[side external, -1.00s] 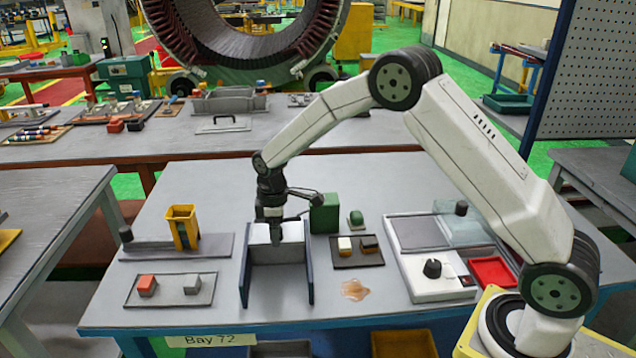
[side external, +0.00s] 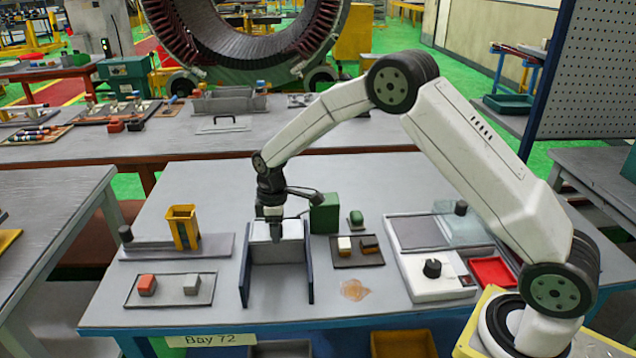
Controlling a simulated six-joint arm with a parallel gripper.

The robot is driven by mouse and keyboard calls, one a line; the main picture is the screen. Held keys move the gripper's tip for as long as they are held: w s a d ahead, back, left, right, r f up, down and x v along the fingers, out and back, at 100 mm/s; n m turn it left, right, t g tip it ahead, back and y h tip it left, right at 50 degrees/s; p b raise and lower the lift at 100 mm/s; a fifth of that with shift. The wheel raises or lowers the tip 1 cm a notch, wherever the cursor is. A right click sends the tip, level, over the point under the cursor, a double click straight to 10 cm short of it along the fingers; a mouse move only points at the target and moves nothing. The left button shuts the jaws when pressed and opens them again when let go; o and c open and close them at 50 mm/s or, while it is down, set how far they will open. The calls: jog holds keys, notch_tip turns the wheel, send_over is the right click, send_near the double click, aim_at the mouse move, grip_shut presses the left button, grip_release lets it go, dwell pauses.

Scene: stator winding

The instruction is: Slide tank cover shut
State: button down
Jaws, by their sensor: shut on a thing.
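The tank (side external: 421,234) is a dark, flat recess in the white station at the right of the bench. What looks like its cover (side external: 468,231) is a see-through pale panel with a black knob (side external: 461,208), lying off to the right of the recess. My gripper (side external: 276,231) is far to the left of it. It points down, shut on a pale block (side external: 259,231) at the back end of a grey channel between two dark blue walls. The fingers hide part of the block, and I cannot tell whether it touches the channel floor.
A green box (side external: 325,214) stands just right of my gripper. A yellow holder (side external: 183,228) and a tray (side external: 171,291) with red and grey blocks are at left. A brownish puddle (side external: 354,290) lies near the front. A red tray (side external: 493,271) is beside the station.

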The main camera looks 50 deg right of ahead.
jog(key=shift+w+d+r, duration=0.15)
jog(key=shift+w+d, duration=0.2)
jog(key=shift+d, duration=0.1)
jog(key=shift+c, duration=1.3)
grip_release()
jog(key=shift+a, duration=0.1)
jog(key=shift+r, duration=3.8)
jog(key=shift+s, duration=0.15)
jog(key=s+m+t, duration=0.2)
jog(key=s+m, duration=0.7)
jog(key=s, duration=1.5)
jog(key=shift+s+f+t, duration=0.35)
jog(key=shift+f+t, duration=0.05)
jog(key=shift+f, duration=0.05)
